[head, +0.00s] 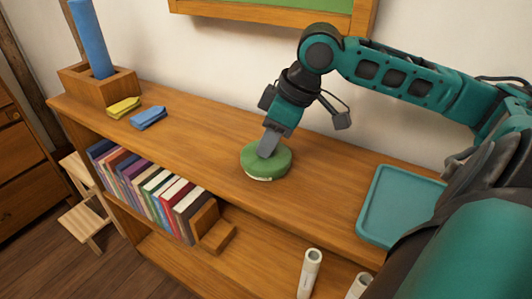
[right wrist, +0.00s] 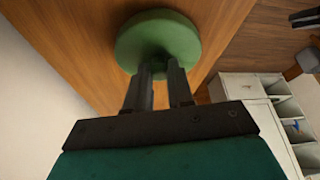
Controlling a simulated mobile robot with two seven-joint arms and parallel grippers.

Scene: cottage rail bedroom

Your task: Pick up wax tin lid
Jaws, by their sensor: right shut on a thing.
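The wax tin lid (head: 266,163) is a round green disc on the wooden shelf top, near its middle in the head view. It also shows in the right wrist view (right wrist: 158,38), just beyond my fingertips. My right gripper (head: 268,150) reaches down onto the lid from above. In the right wrist view its two dark fingers (right wrist: 160,72) are shut on the lid's near part. A pale edge shows under the lid in the head view; I cannot tell whether it is lifted. My left gripper is not in view.
A teal tray (head: 374,232) lies on the shelf top at the right. Yellow (head: 123,107) and blue (head: 149,117) cloths lie at the left, by a wooden box (head: 119,89) holding a blue roll (head: 90,38). The top between cloths and lid is clear.

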